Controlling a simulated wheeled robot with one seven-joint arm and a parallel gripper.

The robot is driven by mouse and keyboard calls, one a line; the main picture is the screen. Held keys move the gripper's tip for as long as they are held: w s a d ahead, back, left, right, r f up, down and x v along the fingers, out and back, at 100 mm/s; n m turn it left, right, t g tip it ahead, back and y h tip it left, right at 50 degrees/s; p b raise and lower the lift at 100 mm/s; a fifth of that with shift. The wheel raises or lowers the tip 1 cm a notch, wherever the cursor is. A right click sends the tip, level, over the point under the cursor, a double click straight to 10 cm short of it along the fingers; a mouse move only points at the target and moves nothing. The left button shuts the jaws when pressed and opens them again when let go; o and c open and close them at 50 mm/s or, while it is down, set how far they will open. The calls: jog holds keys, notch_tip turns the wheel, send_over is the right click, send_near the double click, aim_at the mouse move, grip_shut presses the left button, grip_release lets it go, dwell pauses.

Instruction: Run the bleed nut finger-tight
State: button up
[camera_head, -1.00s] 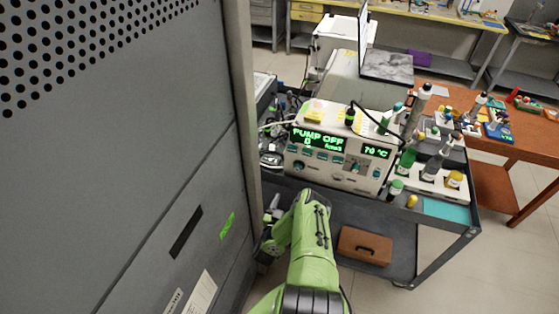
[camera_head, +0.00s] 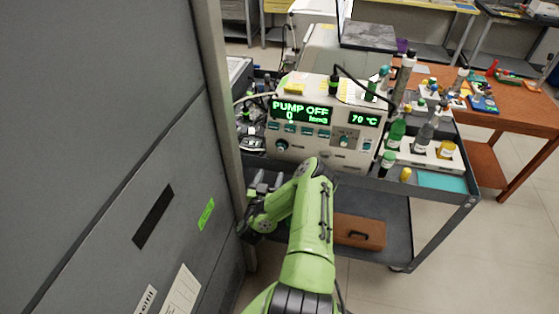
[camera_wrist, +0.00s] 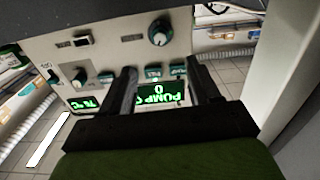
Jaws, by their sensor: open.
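I cannot make out a bleed nut in either view. The cream pump unit (camera_head: 325,150) stands on the dark cart, its green display (camera_head: 301,110) reading PUMP OFF and 70 °C. A round knob (camera_head: 281,145) sits low on the left of its front; it also shows in the wrist view (camera_wrist: 159,32), where the panel is upside down. My gripper (camera_head: 266,183) is in front of and below the unit's left side, beside the grey cabinet. In the wrist view my gripper (camera_wrist: 163,72) has its two fingers apart, facing the panel, with nothing visible between them.
The tall grey cabinet (camera_head: 120,130) fills the left, close to my arm. Bottles, including a green one (camera_head: 397,133), stand on the cart right of the unit. A brown case (camera_head: 359,231) lies on the cart's lower shelf. A brown table (camera_head: 505,125) stands at right.

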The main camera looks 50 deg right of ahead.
aim_at(280, 150)
jog(key=shift+d+f+b, duration=0.1)
jog(key=shift+f+b, duration=0.15)
jog(key=shift+b, duration=0.4)
jog(key=b+x, duration=0.7)
jog(key=x, duration=0.5)
jog(key=shift+d+r, duration=0.1)
jog(key=shift+r, duration=0.05)
jog(key=shift+w+d+r+b, duration=0.2)
jog(key=shift+w+d+b, duration=0.05)
jog(key=shift+d+b, duration=0.1)
jog(key=c, duration=1)
jog(key=shift+c, duration=0.2)
